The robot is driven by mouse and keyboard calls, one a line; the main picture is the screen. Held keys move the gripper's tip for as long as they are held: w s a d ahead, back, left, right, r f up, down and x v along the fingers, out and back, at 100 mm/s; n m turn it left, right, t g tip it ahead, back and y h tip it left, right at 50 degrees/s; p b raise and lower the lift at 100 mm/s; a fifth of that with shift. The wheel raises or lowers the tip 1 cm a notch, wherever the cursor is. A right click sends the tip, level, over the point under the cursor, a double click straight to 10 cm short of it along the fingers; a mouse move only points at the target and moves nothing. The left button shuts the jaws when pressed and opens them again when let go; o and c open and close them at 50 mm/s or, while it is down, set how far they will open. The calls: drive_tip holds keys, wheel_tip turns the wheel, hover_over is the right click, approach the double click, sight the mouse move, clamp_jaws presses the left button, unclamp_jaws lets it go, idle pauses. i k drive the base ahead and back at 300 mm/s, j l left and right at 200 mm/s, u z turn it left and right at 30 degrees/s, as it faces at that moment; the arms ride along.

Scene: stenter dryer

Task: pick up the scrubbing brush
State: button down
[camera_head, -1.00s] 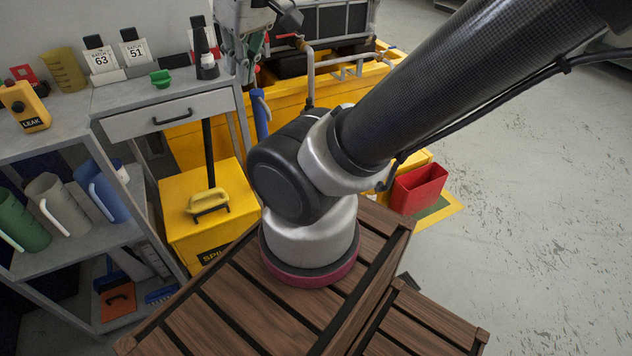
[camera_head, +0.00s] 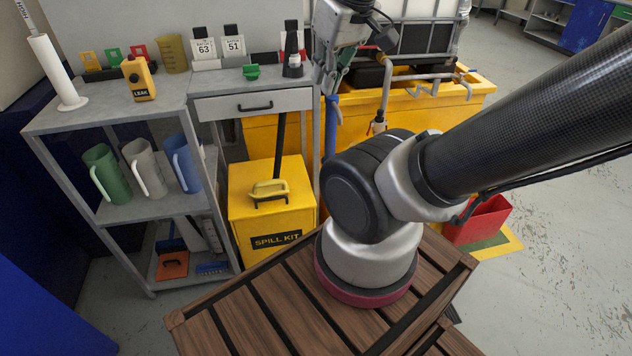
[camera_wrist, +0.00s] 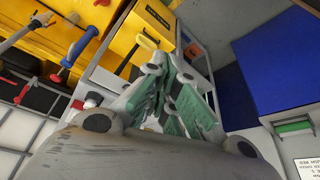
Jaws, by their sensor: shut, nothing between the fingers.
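A yellow-handled piece with a dark underside, which looks like the scrubbing brush (camera_head: 268,190), lies on the lid of the yellow spill kit box (camera_head: 272,222). I cannot rule out that it is the box's own handle. In the wrist view the yellow handle (camera_wrist: 147,41) shows beyond the fingers. My gripper (camera_wrist: 170,78) has grey fingers with green pads. It is shut and empty, apart from the yellow piece. In the head view my wrist shows at the top centre, above and right of the box; its fingertips are hard to make out.
A grey shelf (camera_head: 135,215) with several jugs stands left of the box. A blue bristled brush (camera_head: 212,268) and an orange dustpan (camera_head: 172,265) lie on its bottom shelf. A slatted wooden surface (camera_head: 240,318) is in front.

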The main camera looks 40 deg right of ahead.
sight(263, 188)
drive_tip(key=i+j+z, duration=0.2)
drive_tip(key=z, duration=0.25)
drive_tip(key=i+j+z, duration=0.15)
drive_tip(key=j+z, duration=0.15)
drive_tip(key=z, duration=0.15)
drive_tip(key=i+j+z, duration=0.1)
drive_tip(key=j+z, duration=0.2)
drive_tip(key=z, duration=0.2)
